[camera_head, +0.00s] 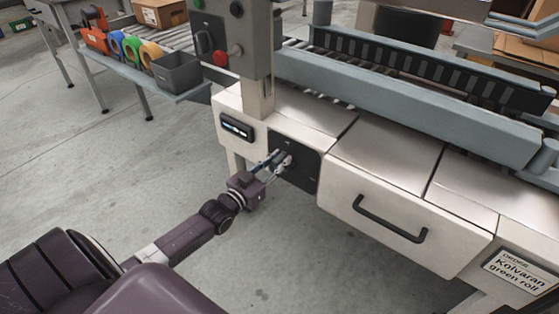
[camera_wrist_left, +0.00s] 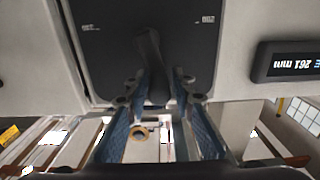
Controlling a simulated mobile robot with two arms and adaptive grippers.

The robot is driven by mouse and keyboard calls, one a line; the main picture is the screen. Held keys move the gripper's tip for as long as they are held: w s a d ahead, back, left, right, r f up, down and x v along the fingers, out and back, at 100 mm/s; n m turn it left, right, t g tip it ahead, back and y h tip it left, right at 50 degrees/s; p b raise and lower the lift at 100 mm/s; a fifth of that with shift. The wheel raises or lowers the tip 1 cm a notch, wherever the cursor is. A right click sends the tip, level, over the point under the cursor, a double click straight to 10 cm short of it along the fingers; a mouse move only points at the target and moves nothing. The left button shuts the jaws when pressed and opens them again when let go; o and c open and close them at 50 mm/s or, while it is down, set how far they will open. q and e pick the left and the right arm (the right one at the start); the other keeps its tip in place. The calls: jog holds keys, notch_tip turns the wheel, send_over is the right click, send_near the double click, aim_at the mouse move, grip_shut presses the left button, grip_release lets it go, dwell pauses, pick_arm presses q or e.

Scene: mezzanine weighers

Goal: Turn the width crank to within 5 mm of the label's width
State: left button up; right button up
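The width crank shows as a dark handle (camera_wrist_left: 152,65) on a black plate (camera_head: 297,170) at the machine's front, left of the drawer. My left gripper (camera_head: 276,160) reaches it from the lower left. In the left wrist view its blue-grey fingers (camera_wrist_left: 157,95) stand either side of the handle and appear closed on it. The handle is mostly hidden by the fingers in the head view. A small display (camera_head: 237,127) left of the plate shows upside down in the left wrist view (camera_wrist_left: 290,62) and seems to read 261 mm. My right gripper is not in view.
An order label (camera_head: 516,272) at the lower right reads "Kolvaran green roll". A drawer with a black handle (camera_head: 390,218) is right of the crank. A control post with a red button (camera_head: 221,58) stands above. A side shelf holds tape rolls (camera_head: 131,47) and a grey bin (camera_head: 177,72).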

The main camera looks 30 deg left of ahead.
pick_arm(q)
jog(key=shift+o, duration=1.2)
jog(key=shift+a+f, duration=0.15)
jog(key=shift+s, duration=0.1)
jog(key=s, duration=1.1)
jog(key=shift+s+a, duration=0.4)
